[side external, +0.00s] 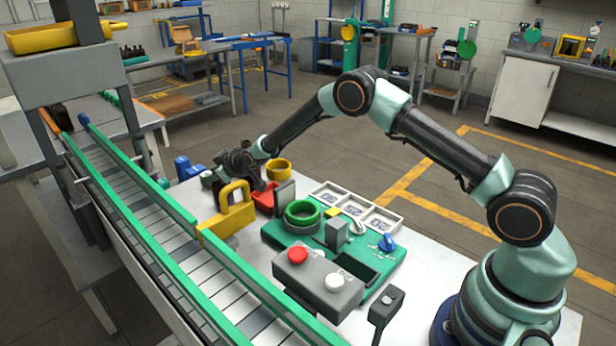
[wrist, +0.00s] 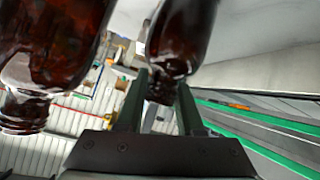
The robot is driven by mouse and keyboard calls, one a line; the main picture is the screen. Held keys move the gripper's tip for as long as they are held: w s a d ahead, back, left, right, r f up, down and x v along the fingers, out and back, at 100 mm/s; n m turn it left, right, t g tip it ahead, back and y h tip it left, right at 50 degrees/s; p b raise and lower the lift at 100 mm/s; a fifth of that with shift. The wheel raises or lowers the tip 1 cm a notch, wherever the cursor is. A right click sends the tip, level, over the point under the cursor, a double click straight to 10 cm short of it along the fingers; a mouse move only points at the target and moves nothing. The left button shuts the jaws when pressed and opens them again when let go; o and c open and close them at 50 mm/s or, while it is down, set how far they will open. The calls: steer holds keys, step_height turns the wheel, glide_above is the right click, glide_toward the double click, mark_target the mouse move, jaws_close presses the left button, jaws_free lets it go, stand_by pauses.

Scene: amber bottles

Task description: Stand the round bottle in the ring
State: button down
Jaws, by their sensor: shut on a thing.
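The green ring (side external: 303,212) stands on a green fixture plate (side external: 273,233) in the middle of the table and looks empty. My gripper (side external: 241,165) is behind and left of the ring, apart from it, past a yellow block. A second amber bottle (wrist: 52,50) is close by on the left. The side view does not clearly show the held bottle, and I cannot tell whether it is the round one.
A yellow padlock-shaped block (side external: 228,217) stands left of the ring. A grey box with a red button (side external: 297,255) is in front. White trays (side external: 353,207) lie behind the ring. A green-railed conveyor (side external: 165,225) runs along the left. Grey and blue small parts sit on the fixture.

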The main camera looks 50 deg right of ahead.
step_height(320, 180, up, 19)
steer(key=s+d+r, duration=0.2)
steer(key=s+r, duration=0.1)
steer(key=s, duration=0.9)
steer(key=s+d+r+m, duration=0.1)
steer(key=s+d+r, duration=0.2)
steer(key=s, duration=0.9)
steer(key=shift+s+d+r+h, duration=0.15)
steer(key=shift+r+h, duration=0.25)
steer(key=shift+r, duration=0.2)
steer(key=w+a+f+m, duration=0.1)
steer(key=w+a+f, duration=0.15)
steer(key=w, duration=0.55)
steer(key=w+a+f+m, duration=0.15)
steer(key=w+f, duration=0.25)
steer(key=w, duration=0.4)
steer(key=shift+n+y, duration=0.35)
steer(key=shift+y, duration=0.05)
steer(key=f, duration=1.9)
steer(key=shift+w+a+f, duration=0.1)
steer(key=shift+a+f, duration=0.05)
steer(key=shift+a, duration=0.1)
